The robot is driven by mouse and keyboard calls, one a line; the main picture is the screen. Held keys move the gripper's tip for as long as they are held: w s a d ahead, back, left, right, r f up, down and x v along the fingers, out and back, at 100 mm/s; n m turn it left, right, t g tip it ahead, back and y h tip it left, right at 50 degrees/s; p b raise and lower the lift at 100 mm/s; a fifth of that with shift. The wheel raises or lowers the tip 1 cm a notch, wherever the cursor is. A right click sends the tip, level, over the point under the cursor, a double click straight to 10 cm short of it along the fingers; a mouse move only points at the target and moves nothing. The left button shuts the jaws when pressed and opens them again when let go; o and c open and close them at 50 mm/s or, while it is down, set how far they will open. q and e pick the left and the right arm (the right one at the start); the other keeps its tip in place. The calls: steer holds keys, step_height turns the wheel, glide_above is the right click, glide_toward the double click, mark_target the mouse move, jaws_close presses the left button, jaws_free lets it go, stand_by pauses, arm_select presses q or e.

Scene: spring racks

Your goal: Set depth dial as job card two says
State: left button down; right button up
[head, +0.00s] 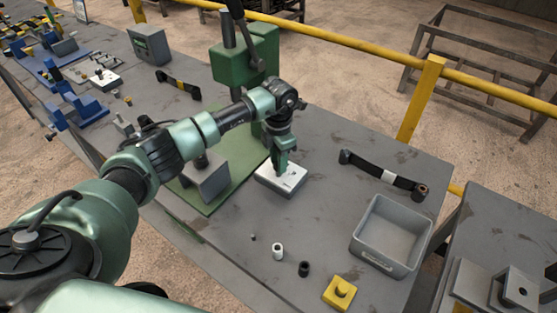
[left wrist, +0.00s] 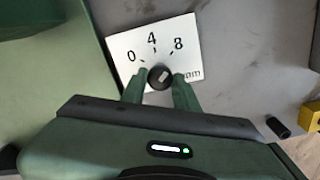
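The depth dial is a white plate (left wrist: 125,44) marked 0, 4, 8 and mm, with a round black knob (left wrist: 160,77) below the numbers. A pale mark shows on the knob; I cannot tell exactly which number it points at. In the head view the plate (head: 292,184) lies beside the green press base. My left gripper (head: 282,168) points down over it. In the left wrist view its two fingers (left wrist: 160,85) stand either side of the knob, very close; whether they touch it is unclear. No readable job card shows. My right gripper is out of view.
The green press (head: 232,62) stands behind my left arm. A grey bin (head: 391,235), a black strap-like part (head: 385,174), a yellow block (head: 340,292) and small black and white cylinders lie to the right and front.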

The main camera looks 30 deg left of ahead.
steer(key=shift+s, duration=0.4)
arm_select(q)
steer(key=shift+n, duration=0.3)
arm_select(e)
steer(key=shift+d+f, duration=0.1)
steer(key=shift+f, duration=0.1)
arm_select(q)
steer(key=n+b, duration=0.1)
steer(key=n, duration=0.2)
steer(key=n+b, duration=0.1)
steer(key=n, duration=0.2)
steer(key=shift+n, duration=1.5)
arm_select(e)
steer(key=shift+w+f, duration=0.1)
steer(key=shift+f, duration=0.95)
arm_select(q)
steer(key=shift+r, duration=0.1)
steer(key=shift+w, duration=0.1)
steer(key=c, duration=1.1)
jaws_free()
steer(key=shift+o, duration=0.2)
steer(key=shift+b, duration=0.3)
